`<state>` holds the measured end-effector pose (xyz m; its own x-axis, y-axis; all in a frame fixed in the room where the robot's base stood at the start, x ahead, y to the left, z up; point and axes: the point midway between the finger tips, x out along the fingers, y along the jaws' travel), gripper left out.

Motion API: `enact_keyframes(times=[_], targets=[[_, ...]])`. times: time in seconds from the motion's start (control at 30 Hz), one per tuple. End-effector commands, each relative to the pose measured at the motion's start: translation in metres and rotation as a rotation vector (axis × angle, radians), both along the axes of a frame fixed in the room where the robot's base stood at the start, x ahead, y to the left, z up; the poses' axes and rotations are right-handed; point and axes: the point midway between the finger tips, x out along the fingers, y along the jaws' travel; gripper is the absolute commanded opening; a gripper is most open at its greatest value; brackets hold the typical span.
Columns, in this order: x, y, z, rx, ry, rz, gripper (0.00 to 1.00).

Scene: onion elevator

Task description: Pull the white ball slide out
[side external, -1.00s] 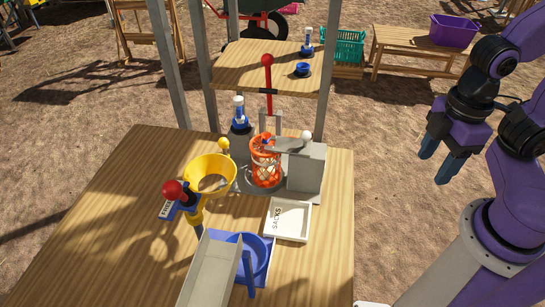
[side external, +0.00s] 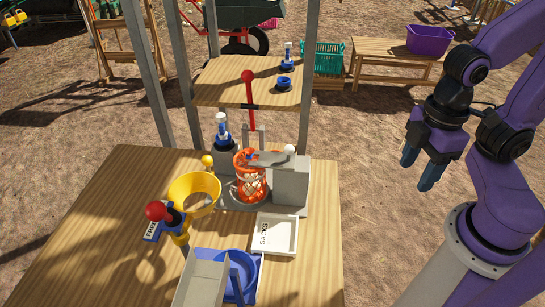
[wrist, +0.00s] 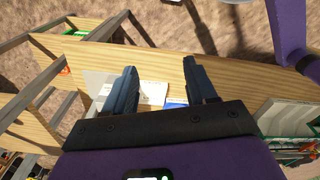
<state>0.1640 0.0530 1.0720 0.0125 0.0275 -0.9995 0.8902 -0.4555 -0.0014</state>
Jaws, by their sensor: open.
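The white ball (side external: 289,149) is the knob on a flat grey slide (side external: 268,159), at the top of a grey block (side external: 291,183) on the table. The slide reaches left over an orange basket (side external: 242,165) with a net of onions or similar in it. My gripper (side external: 417,173) is open and empty, well to the right of the table and clear of the ball. In the wrist view its two fingers (wrist: 161,88) are spread apart, with the table and a white tray beyond them. I cannot make out the white ball in the wrist view.
A white tray marked SACKS (side external: 290,236), a yellow funnel (side external: 178,199), a red-knobbed lever (side external: 156,210) and a blue bin (side external: 246,262) crowd the table (side external: 110,235). Grey posts and a tall red lever (side external: 250,90) stand behind. The space between my gripper and the block is free.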

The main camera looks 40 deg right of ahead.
Motion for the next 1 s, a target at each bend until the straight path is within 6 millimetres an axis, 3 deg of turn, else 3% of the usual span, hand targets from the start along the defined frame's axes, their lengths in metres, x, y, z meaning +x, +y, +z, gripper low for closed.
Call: enact_keyframes(times=[0.27, 0.37, 0.47, 0.67, 1.0], targets=[[0.0, 0.0, 0.0, 0.0, 0.0, 0.0, 0.56], [0.002, 0.001, 0.001, 0.0, 0.0, -0.003, 0.89], [0.011, 0.008, 0.005, -0.002, 0.0, -0.016, 0.89], [0.059, 0.036, 0.023, -0.007, 0.002, -0.077, 0.89], [0.16, 0.073, 0.053, -0.018, 0.008, -0.197, 0.89]])
